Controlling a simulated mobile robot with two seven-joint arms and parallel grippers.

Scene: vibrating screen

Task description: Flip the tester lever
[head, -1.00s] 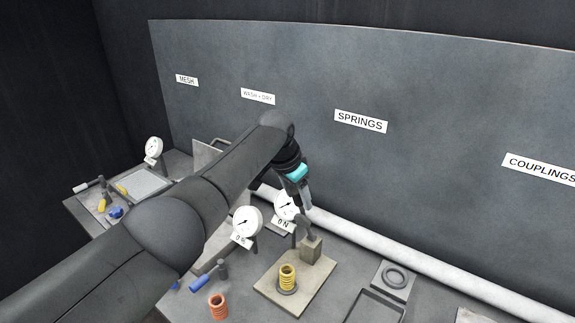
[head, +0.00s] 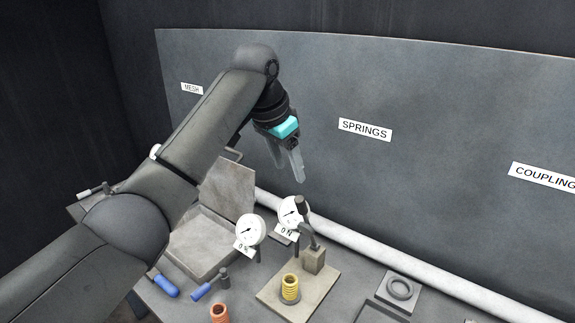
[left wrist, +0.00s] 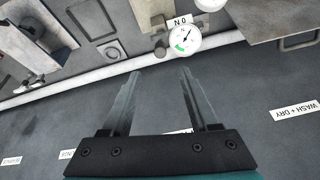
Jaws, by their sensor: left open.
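The spring tester has a tan base plate (head: 272,306), a block (head: 314,261) and a yellow spring (head: 290,287). Its lever (head: 302,206) has a dark handle standing up, bending down to the block. My right gripper is not in view.
A second gauge (head: 251,229) stands left of the tester. An orange spring (head: 220,313) and blue-handled tools (head: 165,287) lie in front. A ring on a square plate (head: 400,288) is at right. A white pipe (head: 365,248) runs along the wall panel (head: 440,150).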

